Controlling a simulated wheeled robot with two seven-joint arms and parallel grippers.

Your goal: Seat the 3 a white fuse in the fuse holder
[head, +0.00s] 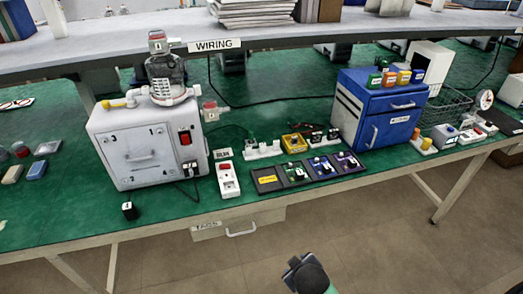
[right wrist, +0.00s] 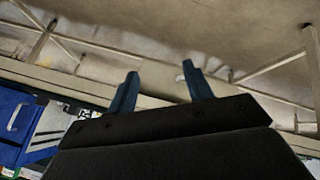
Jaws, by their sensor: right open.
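I cannot make out a fuse marked 3 A or clearly identify the fuse holder at this size. A dark tray (head: 268,188) with several compartments and small coloured parts lies near the table's front edge in the head view. White rack-like strips (head: 262,152) with small parts stand behind it. My right gripper (head: 296,265) hangs in front of the table, below its front edge, apart from everything. In the right wrist view (right wrist: 160,88) its two blue fingers are spread with nothing between them. My left gripper is not in view.
A white cabinet machine (head: 130,158) with a glass vessel stands left on the green table. A blue drawer cabinet (head: 383,105) stands right. A white switch box (head: 228,180) and a small black block (head: 129,210) are near the front edge. A shelf labelled WIRING (head: 215,45) spans the back.

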